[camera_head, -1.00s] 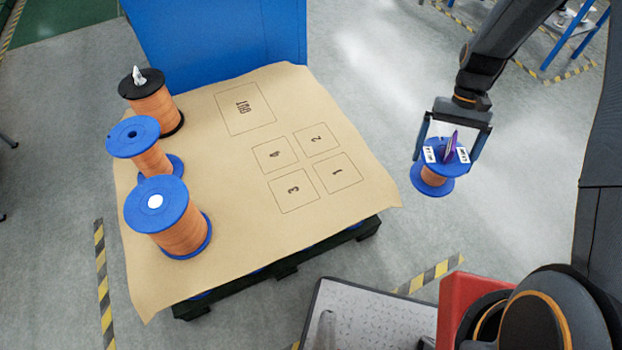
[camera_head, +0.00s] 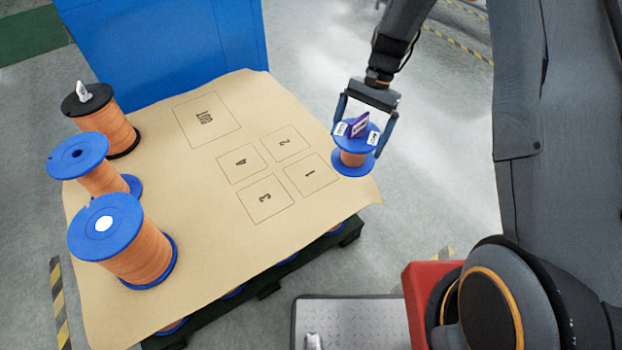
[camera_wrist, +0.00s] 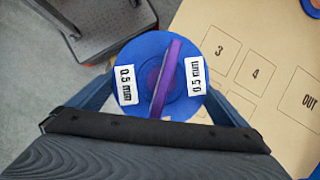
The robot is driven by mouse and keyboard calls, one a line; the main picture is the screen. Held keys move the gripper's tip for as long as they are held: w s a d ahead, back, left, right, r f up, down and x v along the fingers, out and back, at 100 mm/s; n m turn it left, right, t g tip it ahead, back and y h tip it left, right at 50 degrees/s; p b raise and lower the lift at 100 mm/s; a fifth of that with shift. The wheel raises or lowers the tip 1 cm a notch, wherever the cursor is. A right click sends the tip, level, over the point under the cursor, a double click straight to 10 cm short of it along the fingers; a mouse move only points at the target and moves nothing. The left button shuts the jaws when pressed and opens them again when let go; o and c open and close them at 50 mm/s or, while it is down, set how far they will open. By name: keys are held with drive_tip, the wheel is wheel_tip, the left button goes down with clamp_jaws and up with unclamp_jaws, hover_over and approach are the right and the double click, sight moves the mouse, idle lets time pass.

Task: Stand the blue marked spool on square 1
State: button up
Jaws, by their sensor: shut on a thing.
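My gripper (camera_head: 364,128) is shut on a small spool (camera_head: 353,158) with blue flanges and copper-coloured winding.
Three larger spools stand along the sheet's left side: a black-topped one (camera_head: 112,132), a blue one (camera_head: 103,180) and a blue one with a white dot (camera_head: 140,255). Squares 2 (camera_head: 286,142), 3 (camera_head: 265,198), 4 (camera_head: 241,163) and OUT (camera_head: 207,119) are empty.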

drive_tip(key=w+a+f+m+t+y+b, duration=0.2)
drive_tip(key=w+a+f+m+t+b, duration=0.4)
drive_tip(key=w+a+f+m+b, duration=1.2)
drive_tip(key=s+d+f+n+b, duration=0.1)
drive_tip(key=s+d+f+b, duration=0.1)
drive_tip(key=s+d+b, duration=0.1)
drive_tip(key=s+d+f+n+b, duration=0.1)
drive_tip(key=s+d+f+b, duration=0.2)
drive_tip(key=b, duration=0.2)
drive_tip(key=shift+f, duration=0.2)
drive_tip(key=shift+f, duration=0.1)
drive_tip(key=o, duration=1.2)
drive_tip(key=shift+c, duration=0.2)
